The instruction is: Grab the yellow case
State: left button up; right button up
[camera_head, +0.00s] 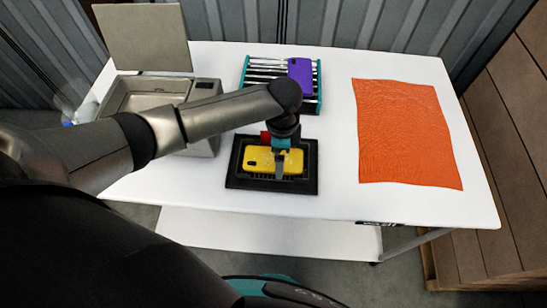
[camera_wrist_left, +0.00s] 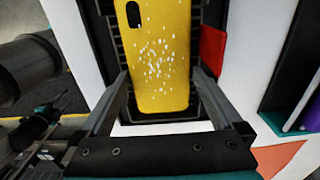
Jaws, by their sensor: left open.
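The yellow case (camera_head: 262,160) is a phone case with a dark camera cutout. It lies in a black ribbed tray (camera_head: 233,182) at the front middle of the table. In the left wrist view the yellow case (camera_wrist_left: 160,60) has white specks on its surface. My left gripper (camera_head: 279,172) is over the right part of the case and hides some of it. In the left wrist view my left gripper (camera_wrist_left: 160,76) is open, with one finger on each side of the case. Whether the fingers touch it I cannot tell. My right gripper is not in view.
A teal-sided rack (camera_head: 318,90) with a purple case (camera_head: 300,72) stands behind the tray. A grey box with an open lid (camera_head: 145,38) is at the back left. An orange cloth (camera_head: 408,132) lies at right. A red block (camera_wrist_left: 212,50) sits beside the case.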

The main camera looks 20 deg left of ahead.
pick_arm(q)
jog(key=shift+c, duration=0.2)
jog(key=c, duration=1)
jog(key=shift+o, duration=0.2)
jog(key=shift+r, duration=0.1)
